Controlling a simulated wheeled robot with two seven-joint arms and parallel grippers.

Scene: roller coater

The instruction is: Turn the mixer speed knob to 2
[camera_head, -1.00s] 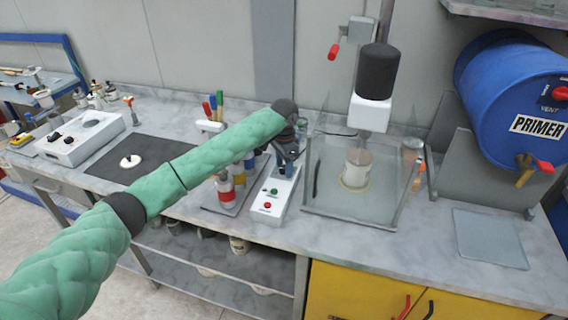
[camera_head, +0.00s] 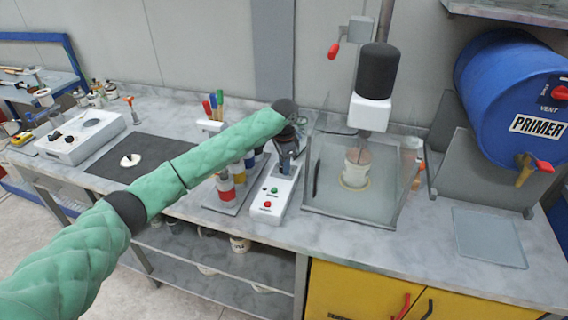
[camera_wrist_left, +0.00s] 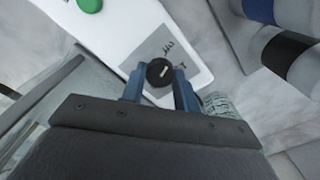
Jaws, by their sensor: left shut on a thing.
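The mixer control box (camera_head: 277,192) is white with a green and a red button, on the bench left of the mixer. It also shows in the left wrist view (camera_wrist_left: 118,25). Its speed knob (camera_wrist_left: 159,71) is a small black dial with a white pointer mark, on a grey label plate whose digits I cannot read surely. My left gripper (camera_wrist_left: 160,88) is shut on the knob, one blue finger on each side. In the head view the left gripper (camera_head: 286,152) is at the box's far end and hides the knob. My right gripper is not in view.
The mixer (camera_head: 376,85) stands behind a clear guard (camera_head: 322,205) with a cup (camera_head: 357,165) inside. Several paint bottles (camera_head: 226,188) stand close left of the box. A blue primer drum (camera_head: 500,75) is at the right. A dark mat (camera_head: 110,160) lies left.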

